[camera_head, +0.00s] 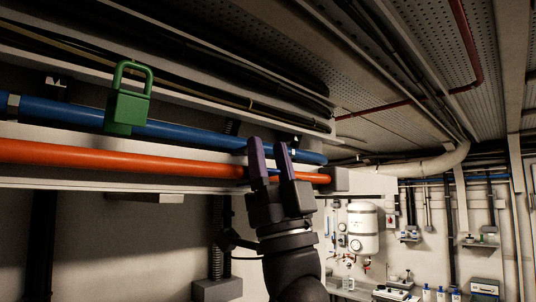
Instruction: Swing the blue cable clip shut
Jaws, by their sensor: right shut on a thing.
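My right gripper (270,158) reaches up from below at the middle of the view. Its two purple-tipped fingers stand across the orange pipe (130,158), with a narrow gap between their tips. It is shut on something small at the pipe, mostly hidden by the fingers. My left gripper is not in view.
A blue pipe (190,130) runs just above the orange one. A green padlock-shaped piece (127,108) is at the blue pipe, on the left. A grey block (337,179) sits at the orange pipe's right end. A white tank (362,228) is on the far wall.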

